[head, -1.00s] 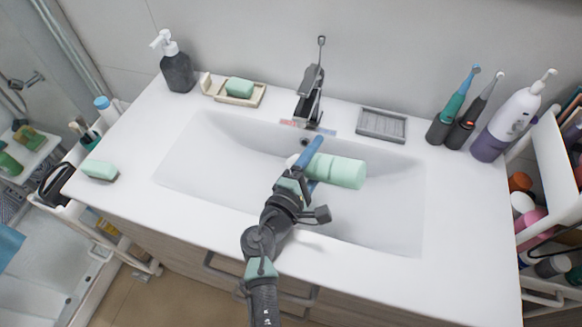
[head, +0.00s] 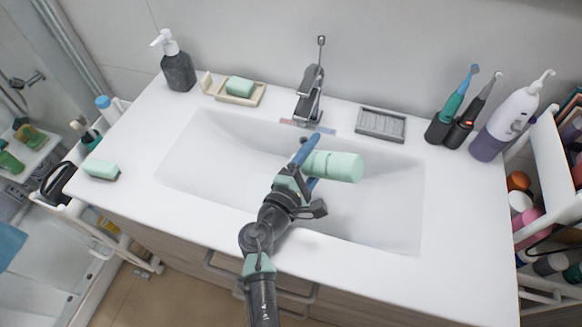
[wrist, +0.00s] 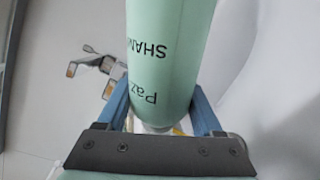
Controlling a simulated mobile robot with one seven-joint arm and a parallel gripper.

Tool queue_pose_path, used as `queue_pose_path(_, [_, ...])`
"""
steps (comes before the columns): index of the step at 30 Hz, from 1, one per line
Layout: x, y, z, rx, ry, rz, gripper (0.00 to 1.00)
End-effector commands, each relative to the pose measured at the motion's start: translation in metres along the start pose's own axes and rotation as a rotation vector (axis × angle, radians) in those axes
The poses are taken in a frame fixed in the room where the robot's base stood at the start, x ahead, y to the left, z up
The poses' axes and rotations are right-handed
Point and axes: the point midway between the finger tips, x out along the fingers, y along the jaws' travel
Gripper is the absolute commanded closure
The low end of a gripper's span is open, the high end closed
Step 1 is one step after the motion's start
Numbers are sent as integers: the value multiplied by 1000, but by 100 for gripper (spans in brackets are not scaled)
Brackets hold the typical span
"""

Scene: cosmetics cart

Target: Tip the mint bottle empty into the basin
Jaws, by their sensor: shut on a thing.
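The mint bottle (head: 336,166) lies about level on its side over the white basin (head: 392,215), its wide base pointing right. My gripper (head: 307,166) is shut on it near its left end, with one blue finger in front of the bottle as seen in the head view. In the wrist view the bottle (wrist: 168,55) fills the middle between the blue fingers (wrist: 160,110), and dark lettering shows on its side. Its whitish neck end shows low in the wrist view, partly hidden by the gripper. I cannot see any liquid flowing.
The faucet (head: 310,95) stands behind the basin. A grey soap dish (head: 381,124) is to its right, and a tray with green soap (head: 240,86) to its left. A dark pump bottle (head: 177,68), toothbrushes (head: 457,112) and a white-purple pump bottle (head: 508,120) line the back.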

Motion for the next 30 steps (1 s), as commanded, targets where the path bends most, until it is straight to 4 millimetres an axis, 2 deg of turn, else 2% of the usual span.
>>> queue_pose_path(30, [0,6,-2,-123,-9,1,90])
